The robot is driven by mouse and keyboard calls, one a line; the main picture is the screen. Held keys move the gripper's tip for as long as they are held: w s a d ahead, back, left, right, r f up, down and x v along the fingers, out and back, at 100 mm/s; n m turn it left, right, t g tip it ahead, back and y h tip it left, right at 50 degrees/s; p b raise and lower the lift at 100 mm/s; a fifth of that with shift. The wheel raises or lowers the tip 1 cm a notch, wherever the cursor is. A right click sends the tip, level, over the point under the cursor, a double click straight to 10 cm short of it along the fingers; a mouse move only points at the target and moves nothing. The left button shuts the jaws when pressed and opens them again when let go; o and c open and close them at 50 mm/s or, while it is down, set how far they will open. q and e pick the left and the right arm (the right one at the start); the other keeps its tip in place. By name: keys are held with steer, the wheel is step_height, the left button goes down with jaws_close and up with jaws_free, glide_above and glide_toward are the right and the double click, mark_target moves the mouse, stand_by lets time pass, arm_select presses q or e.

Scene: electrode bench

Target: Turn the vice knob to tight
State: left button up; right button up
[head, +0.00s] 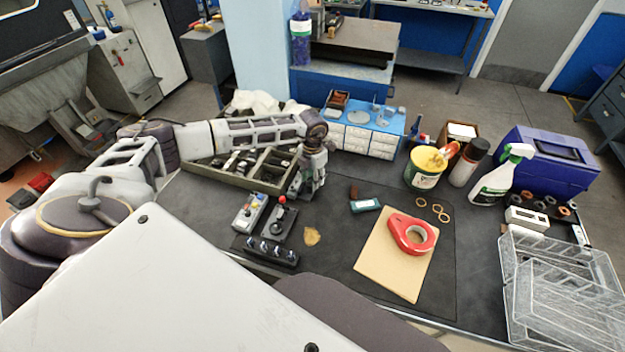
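I cannot clearly make out a vice or its knob. A small dark box with a red-topped stick (281,215) stands on the bench's dark mat. A grey box with coloured buttons (249,213) stands just left of it. A low black strip with several round silver-topped knobs (271,251) lies in front of both. My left arm reaches in from the left, and my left gripper (305,190) points down just behind and right of the red-topped stick. Its fingers are small and dark against the tray, so their opening is unclear. My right gripper is out of view.
A long compartment tray (203,170) lies behind the boxes, under my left arm. A yellow tub (424,172), spray bottle (497,180) and wire baskets (560,300) stand right. The mat's middle is fairly clear.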

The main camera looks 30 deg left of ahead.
arm_select(q)
steer(key=shift+f, duration=0.7)
steer(key=c, duration=0.8)
steer(key=shift+m, duration=0.3)
steer(key=o, duration=0.8)
steer(key=shift+r, duration=0.1)
